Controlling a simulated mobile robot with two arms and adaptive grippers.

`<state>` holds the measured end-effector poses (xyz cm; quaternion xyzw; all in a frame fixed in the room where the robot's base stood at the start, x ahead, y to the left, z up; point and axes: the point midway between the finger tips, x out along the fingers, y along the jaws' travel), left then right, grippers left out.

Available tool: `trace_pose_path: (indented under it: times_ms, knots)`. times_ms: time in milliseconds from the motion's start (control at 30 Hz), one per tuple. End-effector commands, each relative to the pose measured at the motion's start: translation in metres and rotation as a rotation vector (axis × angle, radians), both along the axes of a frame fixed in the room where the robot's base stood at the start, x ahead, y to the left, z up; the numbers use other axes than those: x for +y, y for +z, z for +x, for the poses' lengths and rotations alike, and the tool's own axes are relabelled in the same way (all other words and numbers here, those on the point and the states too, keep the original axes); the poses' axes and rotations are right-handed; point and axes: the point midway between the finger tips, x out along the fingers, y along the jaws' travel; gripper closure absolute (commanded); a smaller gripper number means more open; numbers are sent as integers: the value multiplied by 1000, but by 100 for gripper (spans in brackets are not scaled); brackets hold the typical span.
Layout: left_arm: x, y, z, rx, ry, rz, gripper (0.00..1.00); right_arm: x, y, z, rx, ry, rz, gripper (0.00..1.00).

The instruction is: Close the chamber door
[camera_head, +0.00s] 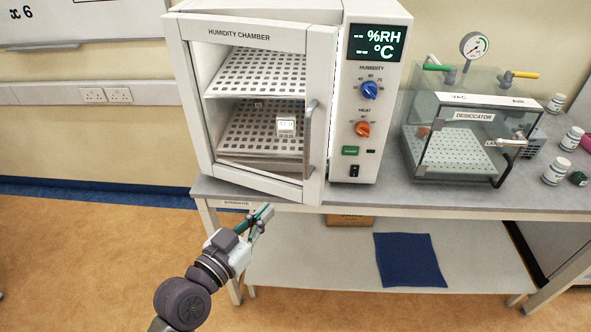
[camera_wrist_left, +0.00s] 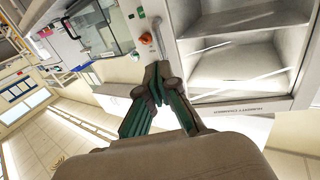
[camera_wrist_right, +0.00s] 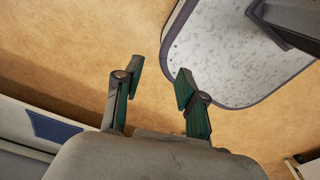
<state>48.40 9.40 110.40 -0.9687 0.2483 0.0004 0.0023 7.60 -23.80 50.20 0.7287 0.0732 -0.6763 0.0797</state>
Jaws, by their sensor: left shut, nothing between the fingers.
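The humidity chamber (camera_head: 255,5) stands on the bench with its glazed, white-framed door (camera_head: 315,70) slightly ajar. The door's right edge stands out from the body, and a grey vertical handle (camera_head: 309,135) is on that side. Perforated shelves and a small white block (camera_head: 286,126) show through the door. My left gripper (camera_head: 266,211) is shut and empty, below the door's bottom edge and apart from the handle. In the left wrist view its closed fingertips (camera_wrist_left: 156,75) point towards the chamber front. My right gripper (camera_wrist_right: 160,75) is open and empty above the floor.
A desiccator (camera_head: 470,135) with a gauge and taps stands right of the chamber. Several white jars (camera_head: 557,172) are at the bench's right end. A blue mat (camera_head: 410,260) lies on the lower shelf (camera_head: 320,265). The floor left of the bench is clear.

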Motion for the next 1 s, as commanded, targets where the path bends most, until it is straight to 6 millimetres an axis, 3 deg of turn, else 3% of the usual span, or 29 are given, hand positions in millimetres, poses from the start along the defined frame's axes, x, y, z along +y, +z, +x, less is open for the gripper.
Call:
trace_pose_path:
  times_ms: [500,700,1000]
  knots:
    - [-50,5,91,1,0,-8,100,1,38,14,-24,0,2,60]
    - [-60,2,109,0,0,-7,100,1,43,14,-24,-1,3,60]
    - [-62,0,113,0,1,-4,100,5,43,11,-19,-3,6,60]
